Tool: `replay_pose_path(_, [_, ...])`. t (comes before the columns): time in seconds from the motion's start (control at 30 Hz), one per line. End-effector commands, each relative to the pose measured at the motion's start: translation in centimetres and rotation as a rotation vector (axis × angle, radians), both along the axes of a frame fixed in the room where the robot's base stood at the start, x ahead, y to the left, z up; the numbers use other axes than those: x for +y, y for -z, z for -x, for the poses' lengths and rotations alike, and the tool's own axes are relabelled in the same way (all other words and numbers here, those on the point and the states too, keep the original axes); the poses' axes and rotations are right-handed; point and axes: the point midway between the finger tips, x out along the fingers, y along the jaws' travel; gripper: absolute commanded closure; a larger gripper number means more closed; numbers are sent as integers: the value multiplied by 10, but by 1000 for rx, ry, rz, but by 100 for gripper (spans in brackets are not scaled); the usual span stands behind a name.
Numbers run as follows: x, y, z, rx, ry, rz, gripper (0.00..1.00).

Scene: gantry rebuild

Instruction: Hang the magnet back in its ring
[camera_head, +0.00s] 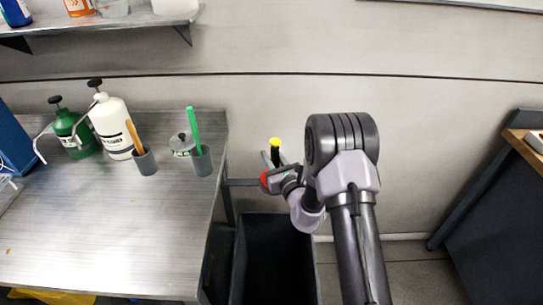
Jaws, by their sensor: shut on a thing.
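A dark rod with a yellow top (275,146), which looks like the magnet, stands roughly upright just right of the metal bench. My gripper (273,168) is at this rod and shut on it; its fingers are small and partly hidden by my wrist. A grey bar (241,182) sticks out from the bench's right side toward my gripper. A small red part (264,181) shows at the bar's end, beside my gripper; I cannot tell what it belongs to. No ring can be made out clearly. The rod's lower end is hidden.
The metal bench (80,235) carries two grey cups with a green-handled (193,128) and a wooden-handled tool (134,136), a lidded pot (181,145), and white (112,125) and green pump bottles (75,134). A dark open bin (238,270) stands below my gripper.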

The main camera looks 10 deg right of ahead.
Motion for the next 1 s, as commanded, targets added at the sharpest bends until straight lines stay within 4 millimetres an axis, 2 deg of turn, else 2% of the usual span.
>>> replay_pose_path(0.47, [0, 7, 0, -1, 0, 0, 100])
replay_pose_path(0.5, [0, 7, 0, -1, 0, 0, 67])
replay_pose_path(0.6, [0, 7, 0, -1, 0, 0, 49])
replay_pose_path(0.87, [0, 8, 0, 1, 0, 0, 49])
replay_pose_path(1.0, [-3, 7, 13, 3, 0, 1, 49])
